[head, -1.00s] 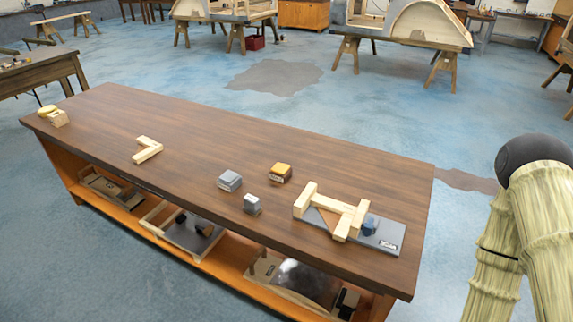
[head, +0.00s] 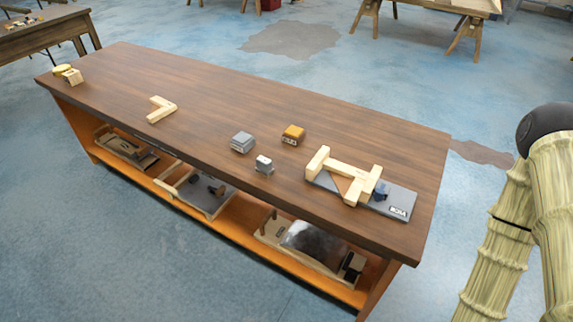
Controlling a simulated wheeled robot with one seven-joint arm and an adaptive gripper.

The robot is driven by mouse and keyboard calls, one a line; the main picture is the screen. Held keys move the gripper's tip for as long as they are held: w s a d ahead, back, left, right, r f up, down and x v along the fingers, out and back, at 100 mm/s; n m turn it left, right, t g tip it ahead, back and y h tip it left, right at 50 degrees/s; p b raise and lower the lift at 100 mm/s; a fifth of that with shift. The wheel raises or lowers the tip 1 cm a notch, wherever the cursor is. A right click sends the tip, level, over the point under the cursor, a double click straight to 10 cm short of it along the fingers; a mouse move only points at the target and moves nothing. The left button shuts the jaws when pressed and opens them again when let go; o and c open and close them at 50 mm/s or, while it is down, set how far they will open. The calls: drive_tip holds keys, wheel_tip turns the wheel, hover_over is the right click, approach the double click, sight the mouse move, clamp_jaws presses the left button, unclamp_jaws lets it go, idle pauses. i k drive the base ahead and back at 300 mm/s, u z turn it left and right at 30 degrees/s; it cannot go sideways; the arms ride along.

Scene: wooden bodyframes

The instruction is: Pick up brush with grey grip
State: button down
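No brush can be made out for sure at this size. Two small grey-topped blocks stand near the middle of the long wooden workbench (head: 200,90). The larger grey block (head: 242,141) is to the left, and the smaller, upright grey block (head: 264,164) is nearer the front edge. I cannot tell whether either is the brush with the grey grip. My arm shows at the right edge of the head view, beside the bench's right end. My gripper is out of view.
An orange-topped block (head: 293,134) sits behind the grey ones. A wooden frame on a grey plate (head: 395,203) is to the right. An L-shaped wooden piece (head: 160,110) and a yellow-topped block (head: 67,75) are to the left. Blue floor in front is clear.

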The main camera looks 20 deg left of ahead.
sight(264, 165)
drive_tip(key=k, duration=0.45)
drive_tip(key=z, duration=0.45)
drive_tip(key=i, duration=0.6)
drive_tip(key=u, duration=1.85)
